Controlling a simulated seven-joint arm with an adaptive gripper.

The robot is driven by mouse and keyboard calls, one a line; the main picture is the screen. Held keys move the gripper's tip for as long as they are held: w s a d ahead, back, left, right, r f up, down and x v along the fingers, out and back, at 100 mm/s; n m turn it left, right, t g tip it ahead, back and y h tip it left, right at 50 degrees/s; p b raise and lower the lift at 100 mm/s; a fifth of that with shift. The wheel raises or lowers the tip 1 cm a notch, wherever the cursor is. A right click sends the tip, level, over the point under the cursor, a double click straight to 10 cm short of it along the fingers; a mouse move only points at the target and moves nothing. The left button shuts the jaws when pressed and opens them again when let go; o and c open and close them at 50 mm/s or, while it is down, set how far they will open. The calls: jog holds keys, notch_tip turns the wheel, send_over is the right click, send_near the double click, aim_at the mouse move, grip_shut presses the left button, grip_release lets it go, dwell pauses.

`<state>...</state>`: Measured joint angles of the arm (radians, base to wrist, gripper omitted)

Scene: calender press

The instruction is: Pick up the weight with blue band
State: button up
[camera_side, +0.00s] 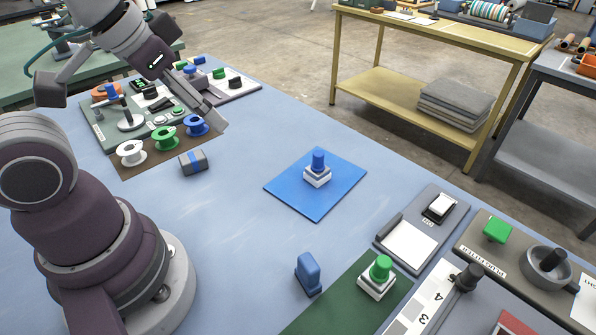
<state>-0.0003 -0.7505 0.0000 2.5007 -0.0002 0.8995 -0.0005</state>
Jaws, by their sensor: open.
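The weight with the blue band (193,161) is a small grey block with a blue stripe around it. It lies on the blue-grey table in front of a brown strip with spools. My gripper (211,115) hangs above and behind the weight, over the far left of the table. Its fingers point down to the right and are apart from the weight. The gripper is open, and nothing shows between its fingers.
White (131,153), green (164,138) and blue (196,125) spools stand close behind the weight. A blue mat (292,204) bears a blue-knobbed stamp (318,167). A blue block (308,273) stands at the front. The table between weight and mat is clear.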

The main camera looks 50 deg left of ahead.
dwell(0.4)
jog(key=o, duration=0.7)
jog(key=n+g+y, duration=0.1)
jog(key=n+g, duration=0.4)
jog(key=n, duration=1.1)
send_near(192, 157)
jog(key=d, duration=0.1)
jog(key=f, duration=0.3)
jog(key=a+f, duration=0.1)
jog(key=f, duration=0.3)
jog(key=a+f, duration=0.1)
jog(key=f, duration=0.2)
jog(key=shift+w+f, duration=0.15)
jog(key=shift+w, duration=0.1)
